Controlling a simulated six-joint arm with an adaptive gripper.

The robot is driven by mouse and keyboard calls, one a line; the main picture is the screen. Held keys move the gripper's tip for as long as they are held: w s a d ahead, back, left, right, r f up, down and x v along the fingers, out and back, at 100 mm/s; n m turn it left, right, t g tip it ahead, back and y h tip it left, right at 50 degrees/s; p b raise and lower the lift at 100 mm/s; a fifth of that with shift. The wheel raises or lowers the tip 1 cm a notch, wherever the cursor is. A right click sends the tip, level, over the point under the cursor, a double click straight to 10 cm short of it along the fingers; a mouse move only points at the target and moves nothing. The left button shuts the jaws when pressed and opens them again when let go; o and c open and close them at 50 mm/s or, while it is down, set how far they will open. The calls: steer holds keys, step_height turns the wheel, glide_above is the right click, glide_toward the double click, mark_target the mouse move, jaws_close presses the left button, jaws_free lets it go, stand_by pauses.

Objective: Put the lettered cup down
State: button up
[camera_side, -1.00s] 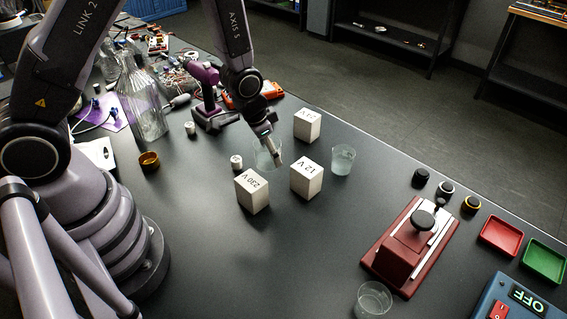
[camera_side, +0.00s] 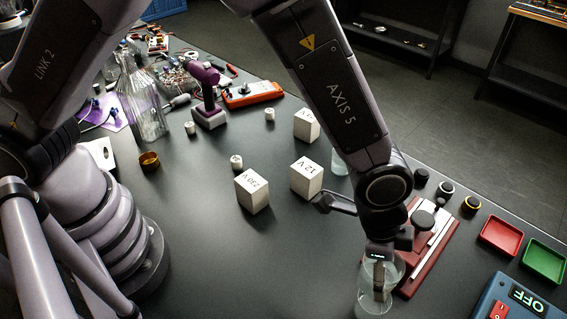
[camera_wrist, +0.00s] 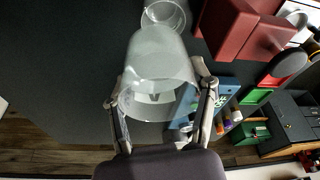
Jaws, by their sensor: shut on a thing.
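My gripper (camera_side: 381,283) is shut on a clear cup (camera_side: 394,268) at the front right of the bench. In the wrist view the gripper (camera_wrist: 160,98) has one finger on each side of the held cup (camera_wrist: 158,58). I cannot read any letters on it. A second clear glass (camera_wrist: 163,14) stands close by on the bench. In the side view that glass (camera_side: 370,306) overlaps the held cup, so I cannot tell whether they touch. I cannot tell the held cup's height above the bench.
A dark red press (camera_side: 418,272) stands right beside the gripper. White blocks (camera_side: 307,177) (camera_side: 252,191) stand to the left, with another glass (camera_side: 339,164) partly hidden behind my arm. A blue OFF box (camera_side: 500,296) is at the right. The front middle bench is clear.

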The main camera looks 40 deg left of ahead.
steer(key=w+d+f, duration=0.2)
steer(key=d+f, duration=0.1)
steer(key=w+d+f, duration=0.3)
steer(key=d, duration=0.1)
steer(key=w+d+f, duration=0.2)
steer(key=d+f, duration=0.1)
steer(key=shift+w+d+f, duration=0.15)
steer(key=shift+d, duration=0.2)
steer(key=shift+a+x, duration=0.15)
steer(key=shift+x, duration=0.7)
steer(key=shift+a+x, duration=0.15)
steer(key=shift+x, duration=0.75)
steer(key=shift+f, duration=0.1)
steer(key=o, duration=1.2)
steer(key=shift+f, duration=0.1)
